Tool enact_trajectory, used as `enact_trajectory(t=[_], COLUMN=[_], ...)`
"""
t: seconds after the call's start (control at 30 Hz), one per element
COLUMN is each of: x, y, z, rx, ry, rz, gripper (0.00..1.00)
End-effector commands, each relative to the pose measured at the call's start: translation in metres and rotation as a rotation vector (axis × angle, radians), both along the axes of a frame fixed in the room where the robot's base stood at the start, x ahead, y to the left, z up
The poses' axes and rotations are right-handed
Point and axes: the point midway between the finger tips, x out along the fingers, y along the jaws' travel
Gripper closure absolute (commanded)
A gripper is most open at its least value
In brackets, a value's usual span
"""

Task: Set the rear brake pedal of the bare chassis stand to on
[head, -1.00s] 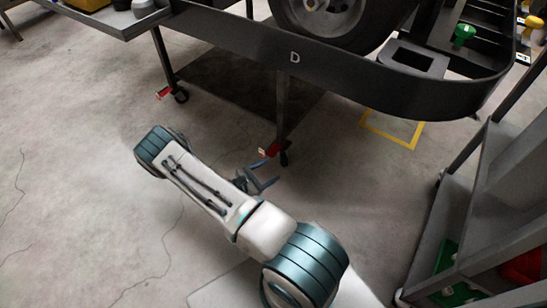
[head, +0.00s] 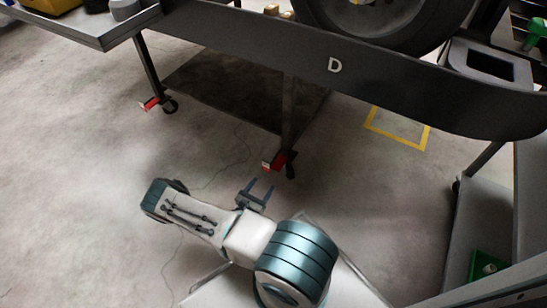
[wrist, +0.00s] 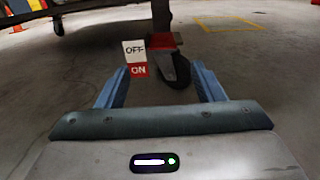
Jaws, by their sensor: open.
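A dark stand with a letter D on its rail (head: 400,82) fills the top of the head view. A red brake pedal (head: 279,159) sits at the caster of its nearer leg. In the wrist view the red pedal (wrist: 166,41) is above the black caster wheel (wrist: 177,68), beside a label (wrist: 136,58) reading OFF above ON. The pedal looks level with OFF, though its exact setting is unclear. My gripper (head: 262,188) is open and empty, low over the floor, pointing at this caster. The wrist view shows the blue fingers (wrist: 160,80) apart, with the caster beyond them.
Another red pedal (head: 150,103) is at a farther caster on the left. A grey tabletop (head: 85,32) is at upper left. A grey cart (head: 500,215) with a green item stands at right. Yellow floor marking (head: 400,138) lies behind. Floor between gripper and caster is clear.

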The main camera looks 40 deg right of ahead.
Motion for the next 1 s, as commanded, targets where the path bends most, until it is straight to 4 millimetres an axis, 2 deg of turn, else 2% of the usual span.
enact_trajectory(t=[0.13,0.27,0.6,0.8,1.0], x=[0.004,0.011,0.038,0.047,0.05], y=[-0.019,-0.046,-0.108,-0.127,-0.132], z=[-0.002,-0.004,-0.003,-0.002,0.0], rx=[0.0,-0.001,-0.001,0.001,0.0], ry=[0.0,-0.001,-0.001,0.0,0.001], rz=[-0.012,-0.022,-0.019,-0.015,-0.013], gripper=[0.38,0.38,0.38,0.38,0.38])
